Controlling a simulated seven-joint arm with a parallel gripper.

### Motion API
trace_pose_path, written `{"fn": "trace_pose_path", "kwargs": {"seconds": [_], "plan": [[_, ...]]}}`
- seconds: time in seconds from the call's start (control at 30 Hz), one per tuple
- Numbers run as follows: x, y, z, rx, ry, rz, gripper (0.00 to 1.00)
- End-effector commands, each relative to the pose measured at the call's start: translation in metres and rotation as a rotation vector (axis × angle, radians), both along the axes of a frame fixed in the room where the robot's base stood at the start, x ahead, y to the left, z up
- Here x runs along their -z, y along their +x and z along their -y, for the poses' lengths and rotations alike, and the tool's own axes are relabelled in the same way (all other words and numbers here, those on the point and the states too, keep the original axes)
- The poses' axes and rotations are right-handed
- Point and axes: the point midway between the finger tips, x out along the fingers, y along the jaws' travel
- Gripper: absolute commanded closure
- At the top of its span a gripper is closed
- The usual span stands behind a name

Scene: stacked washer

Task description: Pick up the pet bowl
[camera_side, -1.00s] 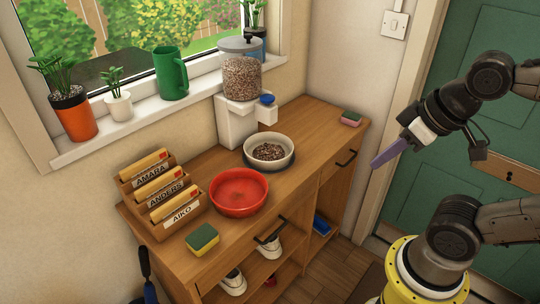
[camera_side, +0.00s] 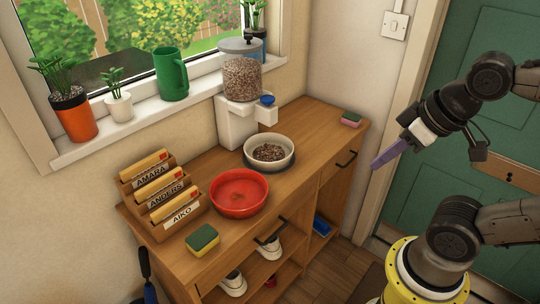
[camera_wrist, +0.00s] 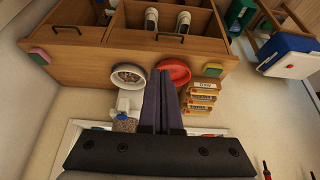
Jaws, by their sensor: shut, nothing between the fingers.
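Two bowls stand on the wooden cabinet top. The red bowl (camera_side: 239,192) is empty and sits near the middle. The white bowl (camera_side: 291,152), behind and to the right of it, holds brown kibble. I cannot tell which one the task means. My gripper (camera_side: 387,157) is shut and empty, in the air to the right of the cabinet, apart from both bowls. In the wrist view its long purple-grey fingers (camera_wrist: 164,80) lie together. There, the white bowl (camera_wrist: 127,77) shows left of the fingers and the red bowl (camera_wrist: 174,72) is partly hidden behind them.
A kibble dispenser (camera_side: 241,90) stands behind the white bowl. A letter rack (camera_side: 163,201) and a yellow-green sponge (camera_side: 202,240) are at the left. A pink-green sponge (camera_side: 351,119) lies at the far right corner. The window sill (camera_side: 135,115) holds potted plants and a green mug (camera_side: 170,74).

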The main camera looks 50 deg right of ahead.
Motion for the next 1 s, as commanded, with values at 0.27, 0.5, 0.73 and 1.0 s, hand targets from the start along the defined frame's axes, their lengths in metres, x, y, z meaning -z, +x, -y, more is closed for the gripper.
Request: {"fn": "trace_pose_path", "kwargs": {"seconds": [0.27, 0.5, 0.73, 1.0], "plan": [[0.0000, 0.0000, 0.0000, 0.000, 0.000, 0.000, 1.00], [0.0000, 0.0000, 0.0000, 0.000, 0.000, 0.000, 0.69], [0.0000, 0.0000, 0.0000, 0.000, 0.000, 0.000, 0.57], [0.0005, -0.0012, 0.0000, 0.069, 0.037, -0.006, 0.57]]}}
